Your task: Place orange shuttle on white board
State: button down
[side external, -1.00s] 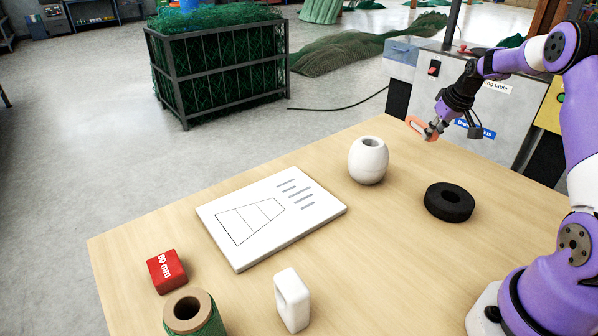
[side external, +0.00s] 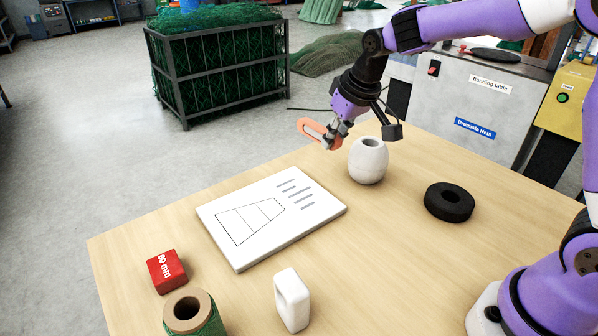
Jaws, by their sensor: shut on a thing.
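The orange shuttle (side external: 312,130) is a flat, elongated loop held in the air by my gripper (side external: 333,138). My gripper is shut on the shuttle's right part, so its fingers hide that end. The white board (side external: 272,219) lies flat on the wooden table, with a black net diagram and grey lines printed on it. The shuttle shows above the board's far right corner in the picture, clear of the board.
A white float (side external: 368,162) stands close to the right of my gripper. A black ring (side external: 449,202) lies further right.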

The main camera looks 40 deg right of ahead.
jog(key=s+a+n+y, duration=0.15)
jog(key=s+a, duration=0.25)
jog(key=a, duration=0.5)
jog(key=s+a+n, duration=0.3)
jog(key=s+a, duration=0.2)
jog(key=a, duration=0.5)
send_over(286, 214)
jog(key=s, duration=0.1)
jog(key=f, duration=0.6)
jog(key=shift+s+d+f, duration=0.15)
jog(key=shift+d+f, duration=0.05)
jog(key=shift+d, duration=0.1)
jog(key=shift+f, duration=1.9)
jog(key=shift+f, duration=0.2)
jog(key=c, duration=0.8)
grip_release()
